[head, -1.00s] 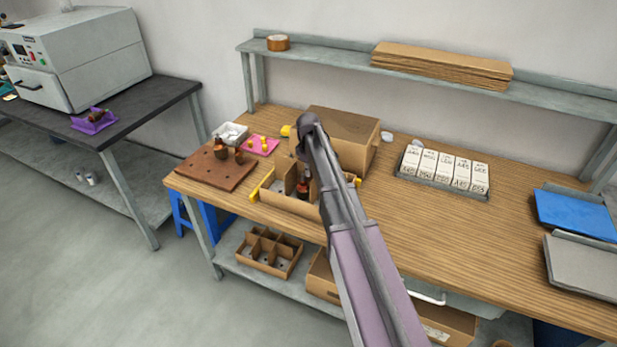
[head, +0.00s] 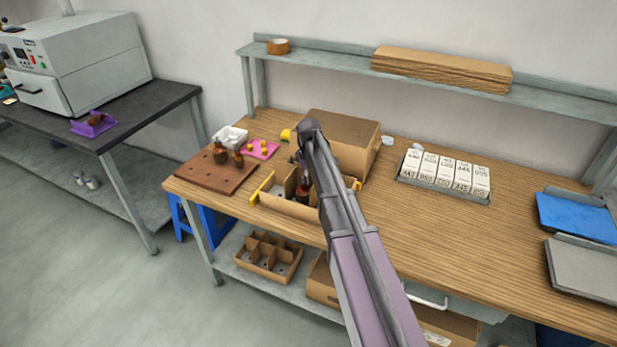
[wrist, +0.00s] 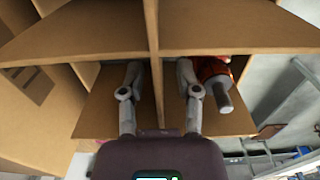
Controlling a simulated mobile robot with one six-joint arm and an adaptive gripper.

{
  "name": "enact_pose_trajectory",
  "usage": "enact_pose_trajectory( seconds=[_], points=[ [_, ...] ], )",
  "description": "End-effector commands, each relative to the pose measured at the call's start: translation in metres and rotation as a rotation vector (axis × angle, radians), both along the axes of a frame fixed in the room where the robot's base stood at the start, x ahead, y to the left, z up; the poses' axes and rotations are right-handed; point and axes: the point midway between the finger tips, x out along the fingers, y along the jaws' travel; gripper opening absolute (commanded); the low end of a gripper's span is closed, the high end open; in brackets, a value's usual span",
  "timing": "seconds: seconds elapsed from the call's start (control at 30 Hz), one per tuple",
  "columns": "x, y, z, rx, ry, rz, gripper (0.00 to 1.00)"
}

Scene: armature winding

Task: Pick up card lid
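A large brown card box shape (head: 352,158), closed on top, stands on the bench behind the partitioned card box (head: 290,207); it may be the card lid, but I cannot tell for sure. The partitioned box has yellow clips at its ends and holds a dark and copper armature (head: 303,188). In the wrist view the card partitions (wrist: 80,32) fill the upper part, with the armature (wrist: 222,80) beside the right finger. My gripper (wrist: 158,78) is open, its fingers apart on either side of a thin card divider. In the head view my arm hides the gripper.
A brown board (head: 215,175) with armatures, a white tray (head: 230,136) and a pink mat (head: 262,150) lie to the left. A tray of labelled white boxes (head: 445,172) stands to the right. A shelf (head: 340,65) runs behind.

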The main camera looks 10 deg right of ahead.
Motion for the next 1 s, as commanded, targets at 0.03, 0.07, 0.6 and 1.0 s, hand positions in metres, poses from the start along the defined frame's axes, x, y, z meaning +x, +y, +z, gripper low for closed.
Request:
enact_pose_trajectory(
  seconds=[0.03,0.07,0.6,1.0],
  points=[
    [0.000,0.000,0.000,0.000,0.000,0.000,0.43],
    [0.000,0.000,0.000,0.000,0.000,0.000,0.43],
    [0.000,0.000,0.017,0.000,0.000,0.000,0.43],
    [0.000,0.000,0.050,0.000,0.000,0.000,0.43]
  ],
)
